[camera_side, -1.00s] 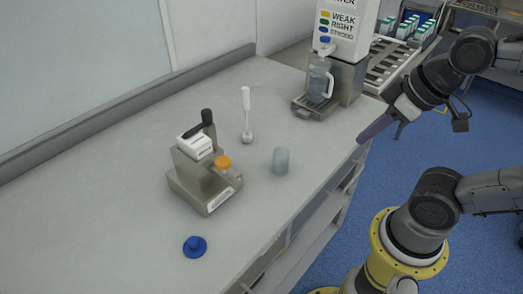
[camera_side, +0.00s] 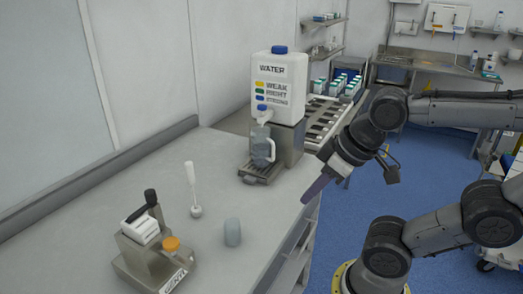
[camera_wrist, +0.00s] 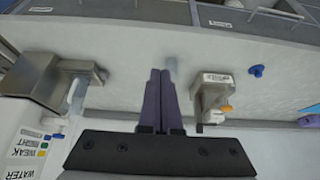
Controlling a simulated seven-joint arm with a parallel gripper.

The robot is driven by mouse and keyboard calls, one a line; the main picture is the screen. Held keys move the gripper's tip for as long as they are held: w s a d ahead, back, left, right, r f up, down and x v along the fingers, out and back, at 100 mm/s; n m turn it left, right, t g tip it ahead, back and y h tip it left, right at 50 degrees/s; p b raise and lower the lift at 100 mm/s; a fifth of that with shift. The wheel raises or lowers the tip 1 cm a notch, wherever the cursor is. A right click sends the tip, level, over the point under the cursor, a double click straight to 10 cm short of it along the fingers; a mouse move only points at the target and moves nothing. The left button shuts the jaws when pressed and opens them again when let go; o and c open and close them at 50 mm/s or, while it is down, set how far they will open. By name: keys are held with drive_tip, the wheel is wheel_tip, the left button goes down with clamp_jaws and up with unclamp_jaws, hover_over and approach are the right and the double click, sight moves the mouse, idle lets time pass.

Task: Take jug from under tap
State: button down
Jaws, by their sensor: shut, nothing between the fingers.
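The clear jug (camera_side: 262,146) with a white handle stands upright on the drip tray (camera_side: 262,175) under the tap (camera_side: 263,113) of the white water dispenser (camera_side: 279,82). In the wrist view the jug (camera_wrist: 78,94) is at the left, beside the dispenser (camera_wrist: 30,145). My gripper (camera_side: 309,199) is to the right of the jug in the side view, near the table's edge and clear of the jug. In the wrist view my gripper's dark fingers (camera_wrist: 161,75) are together and hold nothing.
A small translucent cup (camera_side: 232,232), a white-handled tool (camera_side: 193,190) and a metal device with an orange knob (camera_side: 155,245) stand on the table. A rack of boxes (camera_side: 340,90) is behind the dispenser. The table between cup and drip tray is clear.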

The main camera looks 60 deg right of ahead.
drive_tip(key=c, duration=1.2)
unclamp_jaws()
drive_tip(key=shift+w+d, duration=0.1)
drive_tip(key=shift+c, duration=0.2)
drive_tip(key=o, duration=0.9)
drive_tip(key=w+d+f+n+g+h, duration=0.2)
drive_tip(key=w+d+n+g+h, duration=0.1)
drive_tip(key=d, duration=0.3)
drive_tip(key=shift+w+d+n+g+h, duration=0.15)
drive_tip(key=shift+w+n+g+h, duration=0.2)
drive_tip(key=shift+g, duration=0.45)
drive_tip(key=n+g+h, duration=0.1)
drive_tip(key=n+h, duration=1.3)
approach(265, 140)
wheel_tip(265, 140, down, 3)
drive_tip(key=w+d, duration=0.2)
drive_tip(key=d, duration=1.2)
drive_tip(key=shift+w+d, duration=0.2)
